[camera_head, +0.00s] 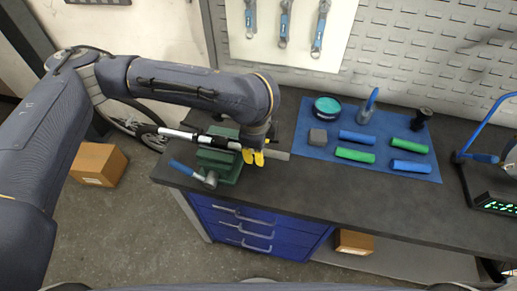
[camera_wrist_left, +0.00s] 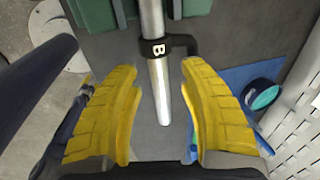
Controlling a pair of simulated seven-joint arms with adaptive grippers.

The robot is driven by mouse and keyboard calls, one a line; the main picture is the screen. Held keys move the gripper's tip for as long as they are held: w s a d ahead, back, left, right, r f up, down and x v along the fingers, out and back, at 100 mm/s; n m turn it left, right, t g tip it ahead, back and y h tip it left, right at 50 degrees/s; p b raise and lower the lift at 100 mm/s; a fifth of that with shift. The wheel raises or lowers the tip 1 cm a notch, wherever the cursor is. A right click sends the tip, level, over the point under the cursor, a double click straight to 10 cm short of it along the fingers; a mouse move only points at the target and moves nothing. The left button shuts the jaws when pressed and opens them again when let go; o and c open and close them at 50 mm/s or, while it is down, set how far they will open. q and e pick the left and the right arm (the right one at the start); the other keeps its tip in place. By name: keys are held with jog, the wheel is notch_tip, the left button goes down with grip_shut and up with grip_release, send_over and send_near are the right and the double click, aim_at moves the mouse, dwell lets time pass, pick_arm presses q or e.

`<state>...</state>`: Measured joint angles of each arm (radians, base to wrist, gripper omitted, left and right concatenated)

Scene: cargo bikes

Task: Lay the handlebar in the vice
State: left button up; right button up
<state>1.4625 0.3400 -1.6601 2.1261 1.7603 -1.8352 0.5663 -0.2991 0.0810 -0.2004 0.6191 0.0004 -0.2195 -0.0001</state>
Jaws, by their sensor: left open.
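The handlebar (camera_head: 195,137) is a long bar, silver and black, lying across the green vice (camera_head: 228,172) at the bench's left end. In the left wrist view, its silver tube (camera_wrist_left: 158,85) runs between two green vice parts (camera_wrist_left: 95,14). A black clamp marked B (camera_wrist_left: 168,47) is around the tube. My left gripper (camera_head: 254,157) has yellow fingers and is just right of the vice. In the left wrist view, the open fingers (camera_wrist_left: 163,115) stand either side of the bar's bare end, with gaps on both sides. My right gripper is not in view.
A blue-handled tool (camera_head: 184,168) lies by the vice at the bench's front edge. A blue mat (camera_head: 310,150) holds several grips, a round tin (camera_head: 327,107) and small parts. A blue frame stand (camera_head: 480,157) is at the right. The bench front between is clear.

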pick_arm(q)
jog(key=v, duration=1)
jog(key=shift+r, duration=0.35)
